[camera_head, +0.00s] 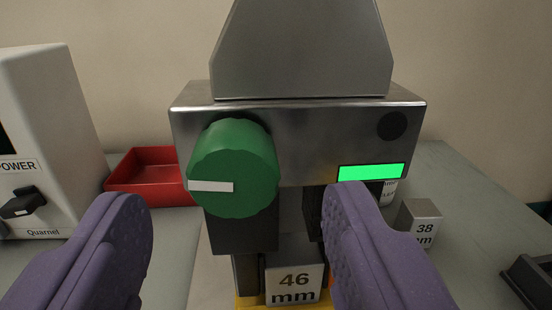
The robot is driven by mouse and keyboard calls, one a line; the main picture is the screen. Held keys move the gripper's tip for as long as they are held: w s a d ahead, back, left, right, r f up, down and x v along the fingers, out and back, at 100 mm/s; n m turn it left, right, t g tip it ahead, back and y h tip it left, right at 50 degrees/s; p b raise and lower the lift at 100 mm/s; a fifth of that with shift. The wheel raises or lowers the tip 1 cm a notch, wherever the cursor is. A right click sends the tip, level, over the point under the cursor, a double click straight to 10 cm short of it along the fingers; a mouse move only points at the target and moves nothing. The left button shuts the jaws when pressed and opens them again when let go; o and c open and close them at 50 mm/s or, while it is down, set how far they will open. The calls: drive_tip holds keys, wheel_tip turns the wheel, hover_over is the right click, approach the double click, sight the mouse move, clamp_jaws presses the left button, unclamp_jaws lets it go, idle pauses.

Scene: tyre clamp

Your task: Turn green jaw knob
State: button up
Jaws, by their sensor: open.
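The green knob (240,165) sits on the front left of a grey metal clamp (320,125). Its white mark points left, about level. A green lit strip (371,172) is on the right of the same front face. Below, dark jaws stand above a block marked 46 mm (294,284), which rests on something yellow. My gripper (238,220) is open, with one purple finger at the lower left and one at the lower right. The fingertips are apart and in front of the clamp, lower than most of the knob. Nothing is seen between them in their grasp.
A white box labelled POWER and Quarnel (45,130) with a black switch stands at the left. A red tray (150,178) lies behind it. A block marked 38 mm (420,222) stands to the right. A dark object (530,280) is at the right edge.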

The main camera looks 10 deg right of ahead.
drive_tip(key=shift+w, duration=1.7)
drive_tip(key=c, duration=1)
drive_tip(key=shift+f+m+b, duration=0.15)
drive_tip(key=shift+m+b, duration=0.15)
drive_tip(key=shift+b, duration=0.6)
drive_tip(key=shift+c, duration=0.2)
drive_tip(key=o, duration=1)
drive_tip(key=shift+o, duration=0.2)
drive_tip(key=shift+s, duration=0.15)
drive_tip(key=p, duration=0.2)
approach(234, 191)
drive_tip(key=shift+w, duration=0.85)
